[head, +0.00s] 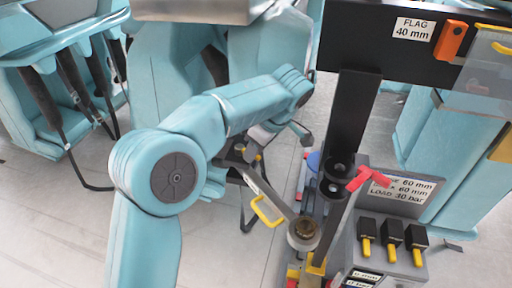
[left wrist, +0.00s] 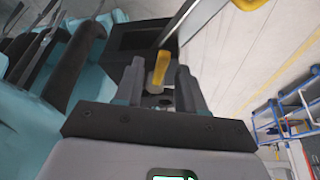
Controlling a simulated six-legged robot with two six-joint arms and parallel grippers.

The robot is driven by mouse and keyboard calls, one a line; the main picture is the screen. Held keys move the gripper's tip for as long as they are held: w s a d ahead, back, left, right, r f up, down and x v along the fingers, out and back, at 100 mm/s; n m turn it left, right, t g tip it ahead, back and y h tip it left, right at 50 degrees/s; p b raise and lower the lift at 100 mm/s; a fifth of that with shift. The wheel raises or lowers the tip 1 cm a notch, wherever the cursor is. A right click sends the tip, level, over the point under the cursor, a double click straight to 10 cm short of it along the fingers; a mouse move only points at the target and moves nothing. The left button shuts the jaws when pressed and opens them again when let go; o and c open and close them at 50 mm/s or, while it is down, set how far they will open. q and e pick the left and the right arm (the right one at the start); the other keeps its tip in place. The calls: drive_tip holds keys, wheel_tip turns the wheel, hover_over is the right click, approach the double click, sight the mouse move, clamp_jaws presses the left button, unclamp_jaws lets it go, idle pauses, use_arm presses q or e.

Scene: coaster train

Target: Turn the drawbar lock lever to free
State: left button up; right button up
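A small yellow-gripped lever (left wrist: 159,68) stands between the two fingers of my left gripper (left wrist: 161,85) in the left wrist view. The fingers are apart, with a gap showing on each side of the yellow grip. In the head view my left gripper (head: 243,157) is beside the dark coupling gear, left of the black post. The lever's yellow tip is small and partly hidden there. I cannot tell the lever's lock position. My right gripper is not in view.
A yellow loop handle (head: 267,211) sits beside the grey bar. A black post (head: 352,115) with a red lever (head: 368,179) stands to the right, near a panel with several yellow-tipped switches (head: 391,243). Teal seats (head: 60,60) fill the back left. Bare floor (head: 60,220) lies at left.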

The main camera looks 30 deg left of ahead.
use_arm(q)
drive_tip(key=shift+d+r, duration=0.1)
drive_tip(key=shift+r, duration=0.25)
drive_tip(key=p+v, duration=0.4)
drive_tip(key=v, duration=1.1)
drive_tip(key=shift+d+r, duration=0.2)
drive_tip(key=shift+r, duration=0.05)
drive_tip(key=shift+s, duration=0.1)
